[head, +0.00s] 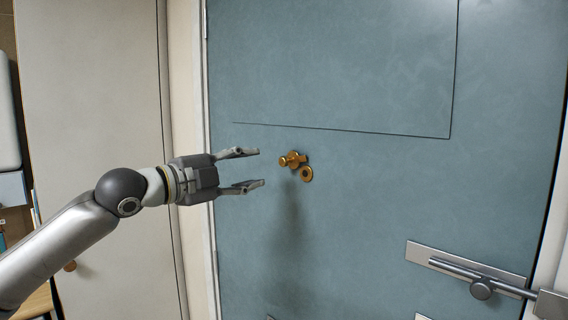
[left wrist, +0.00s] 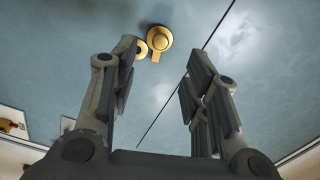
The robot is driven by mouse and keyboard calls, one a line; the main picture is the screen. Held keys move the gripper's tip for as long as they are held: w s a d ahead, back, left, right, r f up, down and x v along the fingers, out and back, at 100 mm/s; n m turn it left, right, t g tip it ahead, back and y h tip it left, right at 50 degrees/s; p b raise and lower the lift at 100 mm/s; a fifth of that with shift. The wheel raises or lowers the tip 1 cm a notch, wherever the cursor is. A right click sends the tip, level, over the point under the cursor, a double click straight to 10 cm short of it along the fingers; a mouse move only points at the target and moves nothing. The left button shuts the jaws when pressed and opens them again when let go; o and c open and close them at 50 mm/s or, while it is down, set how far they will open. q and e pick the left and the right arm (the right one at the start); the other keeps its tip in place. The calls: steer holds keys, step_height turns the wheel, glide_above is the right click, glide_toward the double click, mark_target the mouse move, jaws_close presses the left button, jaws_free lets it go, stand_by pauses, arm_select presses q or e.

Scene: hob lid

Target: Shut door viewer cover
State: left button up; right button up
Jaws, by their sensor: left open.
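The brass door viewer (head: 306,174) is a small ring with a dark centre on the blue-grey door (head: 370,210). Its brass cover (head: 293,160), with a small knob towards the left, sits above and left of the ring, so the dark centre shows. My left gripper (head: 262,168) is open and empty, left of the cover, its fingers pointing at it with a gap between. In the left wrist view the brass cover (left wrist: 158,41) shows beyond the open fingers, and another brass round (left wrist: 141,49) is partly hidden by the left finger. My right gripper is not in view.
A metal bar handle on a plate (head: 418,253) is at the lower right of the door. A pale cabinet (head: 90,90) with a round knob (head: 70,266) stands at the left, next to the door frame (head: 188,90). The door around the viewer is clear.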

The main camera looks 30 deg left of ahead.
mark_target(281, 162)
arm_select(q)
steer(key=p+x, duration=0.2)
steer(key=x, duration=0.2)
steer(key=p+x, duration=0.2)
steer(key=x, duration=0.3)
steer(key=shift+w+d+r, duration=0.2)
steer(key=shift+w+d+f+p, duration=0.2)
steer(key=shift+w+p, duration=0.15)
steer(key=shift+w, duration=0.25)
steer(key=shift+c, duration=0.2)
steer(key=c, duration=0.6)
